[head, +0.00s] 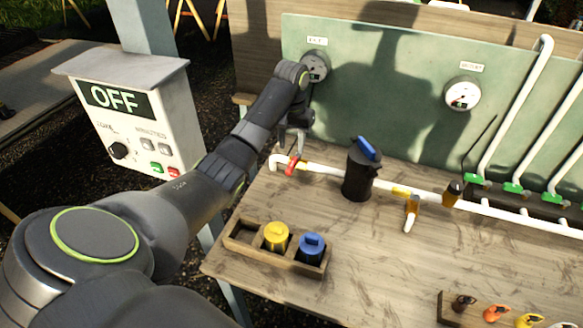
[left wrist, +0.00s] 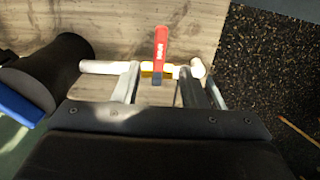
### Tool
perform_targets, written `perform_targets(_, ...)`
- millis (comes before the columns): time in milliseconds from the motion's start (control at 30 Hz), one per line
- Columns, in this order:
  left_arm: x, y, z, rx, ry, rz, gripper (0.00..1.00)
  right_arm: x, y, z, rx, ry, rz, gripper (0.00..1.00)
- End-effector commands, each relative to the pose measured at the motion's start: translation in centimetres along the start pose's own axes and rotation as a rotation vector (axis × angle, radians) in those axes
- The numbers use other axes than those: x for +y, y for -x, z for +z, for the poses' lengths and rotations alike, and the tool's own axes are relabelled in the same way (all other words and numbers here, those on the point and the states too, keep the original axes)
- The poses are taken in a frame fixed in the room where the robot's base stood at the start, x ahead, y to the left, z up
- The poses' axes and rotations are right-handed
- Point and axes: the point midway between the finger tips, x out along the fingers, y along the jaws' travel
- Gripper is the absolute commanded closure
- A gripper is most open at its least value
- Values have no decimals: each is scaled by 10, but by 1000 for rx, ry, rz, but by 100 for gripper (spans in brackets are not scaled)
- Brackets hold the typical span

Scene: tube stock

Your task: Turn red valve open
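The red valve lever (head: 292,165) is on the white pipe (head: 325,171) near its left end, at the back left of the bench. In the left wrist view the red lever (left wrist: 161,48) stands across the pipe, roughly at right angles to it, over a yellow valve body (left wrist: 150,70). My left gripper (head: 291,140) is at the valve from above and behind. In the left wrist view its fingers (left wrist: 159,82) are apart on either side of the lever's base, with no clear grip on it. Whether a finger touches the lever cannot be told. My right gripper is not in view.
A black canister with a blue handle (head: 358,178) stands on the pipe just right of the valve. A wooden tray (head: 240,238) holds a yellow and a blue cap in front. A control box reading OFF (head: 150,125) stands left. Two gauges (head: 463,95) hang on the green panel.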

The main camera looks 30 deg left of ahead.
Motion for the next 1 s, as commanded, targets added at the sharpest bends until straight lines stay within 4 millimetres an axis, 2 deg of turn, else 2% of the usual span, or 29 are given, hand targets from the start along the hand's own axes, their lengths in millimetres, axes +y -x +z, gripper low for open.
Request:
perform_targets(33,0,-15,2,-6,0,1,62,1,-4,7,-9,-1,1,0)
perform_targets(200,0,-42,2,-7,0,0,62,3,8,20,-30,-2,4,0)
perform_targets(333,0,-59,1,-4,1,0,62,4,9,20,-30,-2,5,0)
perform_targets(500,0,-69,1,-3,0,-1,62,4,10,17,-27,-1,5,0)
perform_targets(767,0,-71,1,-2,0,-1,62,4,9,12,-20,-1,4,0)
perform_targets(1000,0,-70,1,-2,0,-1,92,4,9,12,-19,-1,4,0)
